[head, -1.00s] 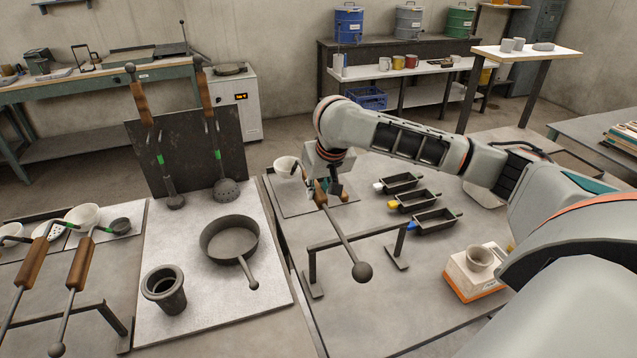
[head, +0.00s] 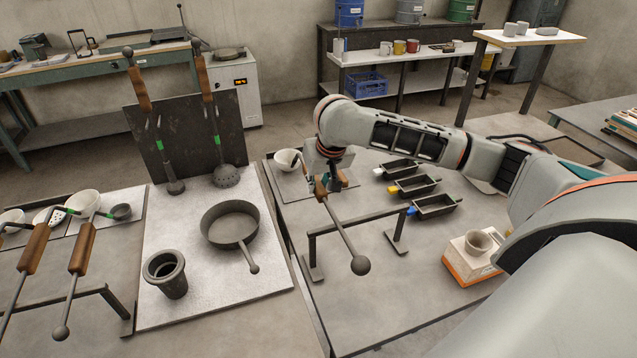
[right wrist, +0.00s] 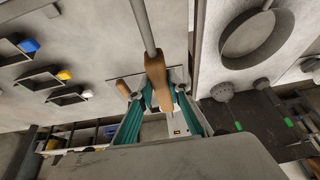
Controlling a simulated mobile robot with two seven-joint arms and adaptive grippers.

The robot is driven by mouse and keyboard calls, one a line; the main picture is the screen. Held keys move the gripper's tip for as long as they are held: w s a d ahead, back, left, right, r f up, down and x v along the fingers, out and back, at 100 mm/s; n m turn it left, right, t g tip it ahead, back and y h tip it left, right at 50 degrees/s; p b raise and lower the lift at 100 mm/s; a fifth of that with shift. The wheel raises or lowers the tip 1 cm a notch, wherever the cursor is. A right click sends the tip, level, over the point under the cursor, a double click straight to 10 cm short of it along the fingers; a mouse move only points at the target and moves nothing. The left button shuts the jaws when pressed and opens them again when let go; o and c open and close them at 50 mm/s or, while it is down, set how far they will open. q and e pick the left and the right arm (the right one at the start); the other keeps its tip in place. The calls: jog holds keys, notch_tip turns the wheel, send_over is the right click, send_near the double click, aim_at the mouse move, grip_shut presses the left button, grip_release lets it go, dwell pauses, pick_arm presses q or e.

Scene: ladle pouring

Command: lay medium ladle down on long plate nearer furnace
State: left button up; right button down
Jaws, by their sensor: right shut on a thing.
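My right gripper (head: 324,186) is shut on the wooden handle of a ladle (head: 342,228) over the right table. Its grey shaft reaches toward the front and ends in a dark ball, passing over the black rest bar; I cannot tell if it touches. In the right wrist view the wooden handle (right wrist: 157,80) lies between the teal fingers (right wrist: 158,98). The ladle's head is not clearly visible behind my gripper. A pale bowl (head: 286,160) is beside the gripper, over a light plate (head: 290,187). My left gripper is not in view.
A black rest bar (head: 352,222) stands under the shaft. Several dark molds (head: 410,186) lie to the right. A small cup on an orange-edged block (head: 470,264) is at the front right. A pan (head: 230,222) and a dark pot (head: 166,275) stand on the left plate.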

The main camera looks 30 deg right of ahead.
jog(key=shift+w+f, duration=0.1)
dwell(0.5)
jog(key=c, duration=1.8)
grip_release()
jog(key=shift+c, duration=0.2)
jog(key=shift+f, duration=0.2)
jog(key=v, duration=0.6)
jog(key=w+v, duration=0.1)
jog(key=v, duration=0.5)
jog(key=w+r+v, duration=0.1)
jog(key=v, duration=0.5)
jog(key=shift+d+r, duration=0.25)
jog(key=shift+r, duration=0.1)
